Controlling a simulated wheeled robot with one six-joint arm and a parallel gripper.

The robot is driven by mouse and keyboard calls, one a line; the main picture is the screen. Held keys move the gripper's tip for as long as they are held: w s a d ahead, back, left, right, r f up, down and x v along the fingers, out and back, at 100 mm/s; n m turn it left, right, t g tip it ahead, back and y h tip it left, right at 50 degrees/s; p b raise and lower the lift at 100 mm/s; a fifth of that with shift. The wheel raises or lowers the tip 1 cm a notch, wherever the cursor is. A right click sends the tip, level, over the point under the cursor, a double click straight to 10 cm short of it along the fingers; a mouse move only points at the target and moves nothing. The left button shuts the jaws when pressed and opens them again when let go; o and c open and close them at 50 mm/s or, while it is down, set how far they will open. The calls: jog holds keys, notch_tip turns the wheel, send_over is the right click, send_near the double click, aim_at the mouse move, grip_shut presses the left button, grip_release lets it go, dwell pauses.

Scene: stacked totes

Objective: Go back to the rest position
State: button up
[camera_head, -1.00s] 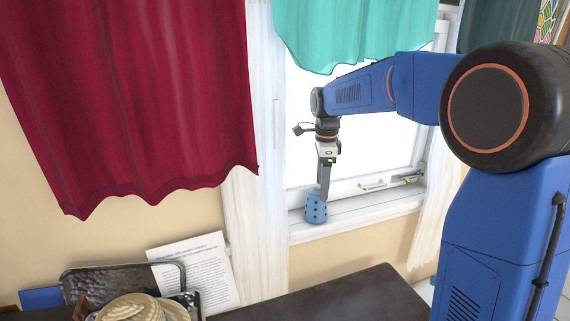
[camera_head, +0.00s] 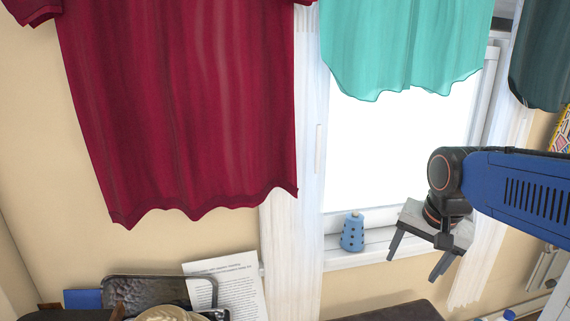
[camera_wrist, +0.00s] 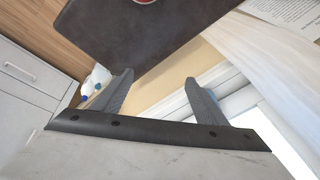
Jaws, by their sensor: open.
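My gripper (camera_head: 414,268) is open and empty, in front of the wall below the right end of the window sill in the head view. Its two spread fingers also show in the wrist view (camera_wrist: 158,92), with nothing between them. A blue tapered object with dark spots and a small pale knob on top (camera_head: 353,234) stands upright on the window sill, to the left of my gripper and apart from it.
A dark table top (camera_head: 405,312) lies at the bottom, and the wrist view shows it too (camera_wrist: 150,38). A printed sheet (camera_head: 232,283) leans behind a dark tray (camera_head: 155,291). Grey cabinets (camera_wrist: 35,80) stand left in the wrist view.

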jog(key=s+f+n+t, duration=0.1)
jog(key=s+f+n, duration=0.5)
jog(key=s, duration=0.6)
jog(key=shift+d+f+n, duration=0.2)
jog(key=shift+f+n, duration=0.1)
jog(key=shift+n, duration=0.3)
jog(key=shift+s, duration=0.1)
dwell(0.6)
